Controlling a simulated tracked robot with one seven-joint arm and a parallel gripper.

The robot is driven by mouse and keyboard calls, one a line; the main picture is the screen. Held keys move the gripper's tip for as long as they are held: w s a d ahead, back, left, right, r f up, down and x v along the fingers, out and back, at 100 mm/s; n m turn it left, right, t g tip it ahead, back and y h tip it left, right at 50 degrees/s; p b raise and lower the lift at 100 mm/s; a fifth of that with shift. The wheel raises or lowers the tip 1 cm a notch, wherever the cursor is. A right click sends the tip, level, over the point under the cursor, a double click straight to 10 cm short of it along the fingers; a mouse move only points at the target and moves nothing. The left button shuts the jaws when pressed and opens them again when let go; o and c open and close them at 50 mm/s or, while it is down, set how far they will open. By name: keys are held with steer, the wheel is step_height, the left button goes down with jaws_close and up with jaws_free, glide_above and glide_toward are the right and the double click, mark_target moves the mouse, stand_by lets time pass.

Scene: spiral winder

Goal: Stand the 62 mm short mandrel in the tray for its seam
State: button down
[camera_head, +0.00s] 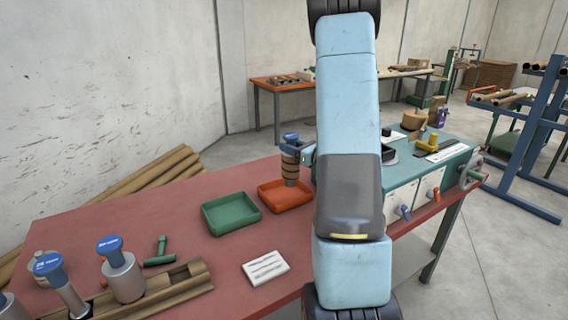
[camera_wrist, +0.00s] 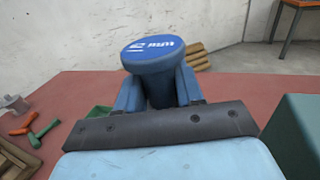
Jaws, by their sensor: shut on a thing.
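My gripper (camera_wrist: 160,90) is shut on a mandrel with a blue cap (camera_wrist: 152,50), one blue finger on each side just below the cap. The cap bears white lettering ending in "mm"; I cannot read the number surely. In the head view the held mandrel (camera_head: 290,168) is upright, with a brown, dark-banded body. Its lower end is over or in the orange tray (camera_head: 270,196); I cannot tell whether it touches the floor. A green tray (camera_head: 231,226) lies just left of the orange one and looks empty. My arm hides most of the gripper in the head view.
Other blue-capped mandrels (camera_head: 122,275) stand at the front left by a brown trough (camera_head: 180,290). A teal machine (camera_head: 430,165) stands close on the right.

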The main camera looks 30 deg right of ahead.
mark_target(290, 170)
steer(key=w+f, duration=0.3)
steer(key=f, duration=0.4)
steer(key=shift+w+a+f, duration=0.15)
steer(key=shift+w+a, duration=0.05)
steer(key=shift+w, duration=0.05)
steer(key=c, duration=0.7)
jaws_free()
steer(key=shift+f, duration=0.1)
